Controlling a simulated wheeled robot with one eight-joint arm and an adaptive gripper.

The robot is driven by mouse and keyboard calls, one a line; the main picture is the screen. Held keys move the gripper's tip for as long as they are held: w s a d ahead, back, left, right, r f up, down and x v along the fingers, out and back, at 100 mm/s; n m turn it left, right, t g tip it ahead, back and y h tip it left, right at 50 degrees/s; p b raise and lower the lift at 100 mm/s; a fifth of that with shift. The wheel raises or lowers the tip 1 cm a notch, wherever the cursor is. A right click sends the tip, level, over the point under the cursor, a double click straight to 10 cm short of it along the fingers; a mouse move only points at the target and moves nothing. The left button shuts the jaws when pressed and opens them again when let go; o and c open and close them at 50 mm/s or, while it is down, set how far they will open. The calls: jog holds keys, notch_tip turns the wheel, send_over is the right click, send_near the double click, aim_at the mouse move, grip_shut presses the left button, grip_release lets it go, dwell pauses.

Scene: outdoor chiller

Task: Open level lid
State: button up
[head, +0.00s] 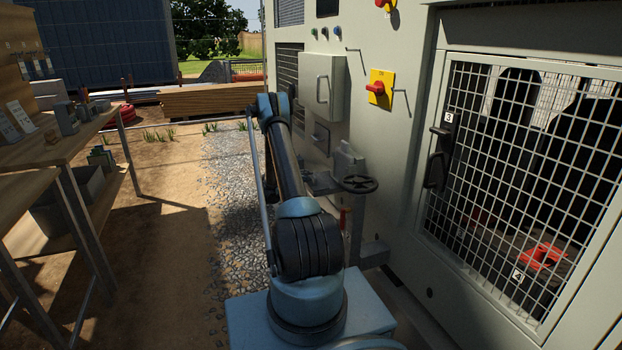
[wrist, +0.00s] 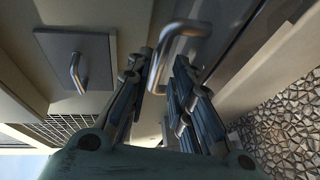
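My gripper (wrist: 163,72) is open in the wrist view, with its two dark fingers apart. The bent end of a metal handle (wrist: 182,32) lies at and between the fingertips; I cannot tell whether they touch it. In the head view a grey box cover (head: 323,88) with a bar handle is on the cabinet front, and a smaller panel (head: 320,138) with a handle is below it. No label shows which one is the level lid. In the head view my gripper is hidden behind my arm.
A second handle (wrist: 76,72) sits on a flat plate in the wrist view. A valve handwheel (head: 360,184) juts out beside my arm. A red switch (head: 378,88) and a mesh door (head: 515,185) are to the right. Wooden shelving (head: 70,150) stands left; gravel (head: 232,170) lies between.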

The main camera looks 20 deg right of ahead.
jog(key=shift+x, duration=2.3)
grip_shut()
